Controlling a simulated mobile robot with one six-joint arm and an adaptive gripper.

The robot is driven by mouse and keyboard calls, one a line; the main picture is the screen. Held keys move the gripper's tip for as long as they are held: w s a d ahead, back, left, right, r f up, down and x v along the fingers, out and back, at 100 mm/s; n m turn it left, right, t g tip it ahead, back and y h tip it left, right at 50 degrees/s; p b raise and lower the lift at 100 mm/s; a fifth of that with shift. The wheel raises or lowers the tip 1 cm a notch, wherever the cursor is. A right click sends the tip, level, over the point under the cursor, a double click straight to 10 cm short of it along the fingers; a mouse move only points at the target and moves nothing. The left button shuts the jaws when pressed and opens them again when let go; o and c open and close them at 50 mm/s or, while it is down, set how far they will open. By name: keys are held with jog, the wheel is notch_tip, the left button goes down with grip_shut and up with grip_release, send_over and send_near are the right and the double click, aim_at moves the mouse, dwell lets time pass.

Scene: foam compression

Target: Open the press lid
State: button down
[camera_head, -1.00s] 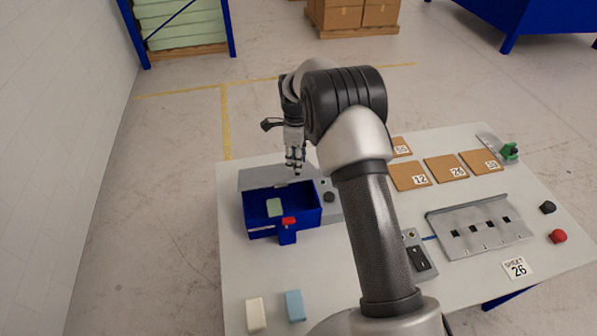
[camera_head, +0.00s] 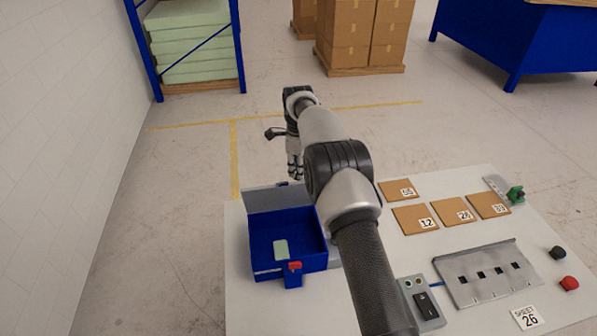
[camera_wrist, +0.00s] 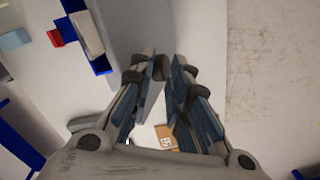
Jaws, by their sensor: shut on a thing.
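The press is a blue open-topped box (camera_head: 305,232) on the left of the table, with a red latch (camera_head: 295,267) at its front. A pale green foam piece (camera_head: 280,248) lies inside. The grey lid (camera_head: 264,201) stands raised along the back edge, leaving the inside exposed. It also shows as a grey panel in the wrist view (camera_wrist: 145,25). My gripper (camera_head: 296,178) is at the lid's upper edge, right of its middle. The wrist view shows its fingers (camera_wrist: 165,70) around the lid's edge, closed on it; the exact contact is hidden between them.
The white table (camera_head: 400,275) holds several brown numbered sheets (camera_head: 452,210), a slotted metal fixture (camera_head: 488,272), a switch box (camera_head: 425,305) and black and red knobs at right. My arm crosses the table's middle. The floor behind the lid is clear.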

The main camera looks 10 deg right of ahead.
jog(key=shift+s+d+f, duration=0.2)
jog(key=shift+f, duration=0.65)
jog(key=shift+s+d+f, duration=0.15)
jog(key=shift+s+f, duration=0.05)
jog(key=shift+f, duration=0.6)
jog(key=c, duration=1.8)
grip_release()
jog(key=shift+c, duration=0.2)
jog(key=shift+o, duration=0.6)
jog(key=shift+w+f+g, duration=0.2)
jog(key=shift+g, duration=0.1)
jog(key=o, duration=0.4)
jog(key=shift+w+d, duration=0.15)
jog(key=shift+o, duration=0.4)
jog(key=shift+a, duration=0.25)
jog(key=shift+w+r, duration=0.15)
jog(key=shift+r, duration=0.45)
notch_tip(320, 180, up, 12)
jog(key=shift+d+f, duration=0.15)
jog(key=shift+d, duration=0.05)
